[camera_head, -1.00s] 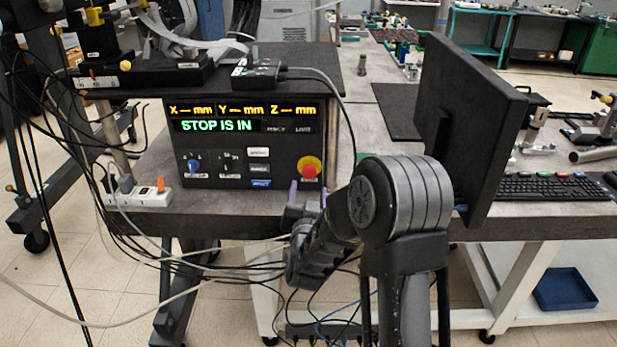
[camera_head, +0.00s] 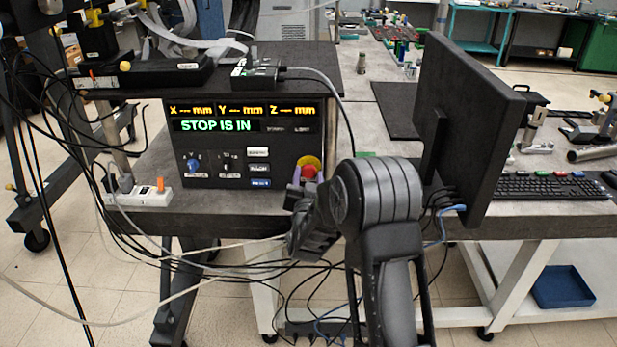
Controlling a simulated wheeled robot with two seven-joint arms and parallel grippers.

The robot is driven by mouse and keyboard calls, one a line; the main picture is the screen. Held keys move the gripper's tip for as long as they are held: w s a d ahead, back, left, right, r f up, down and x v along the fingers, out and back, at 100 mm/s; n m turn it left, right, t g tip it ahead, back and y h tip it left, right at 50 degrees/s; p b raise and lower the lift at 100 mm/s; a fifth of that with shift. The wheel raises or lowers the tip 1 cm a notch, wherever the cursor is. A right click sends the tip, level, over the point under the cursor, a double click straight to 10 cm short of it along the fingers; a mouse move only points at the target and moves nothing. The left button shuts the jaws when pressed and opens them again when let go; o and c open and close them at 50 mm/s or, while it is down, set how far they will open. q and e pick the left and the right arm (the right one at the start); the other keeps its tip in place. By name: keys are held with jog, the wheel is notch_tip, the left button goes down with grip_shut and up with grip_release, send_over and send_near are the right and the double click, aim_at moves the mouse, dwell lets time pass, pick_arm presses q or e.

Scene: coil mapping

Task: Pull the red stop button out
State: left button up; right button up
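The red stop button (camera_head: 308,171) sits on a yellow round base (camera_head: 309,160) at the lower right of the black control box (camera_head: 225,150). The box display reads "STOP IS IN". My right gripper (camera_head: 308,178) is just in front of the button, with its purple-tipped fingers apart, one on each side of the button in this view. Whether they touch it cannot be told. The gripper and wrist hide the area just below the button. My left gripper is not in view.
A monitor (camera_head: 470,130) stands close on the right of my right arm, with a keyboard (camera_head: 555,186) beyond it. A white power strip (camera_head: 140,193) and many loose cables lie at the left.

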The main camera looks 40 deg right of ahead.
grip_shut()
dwell(1.0)
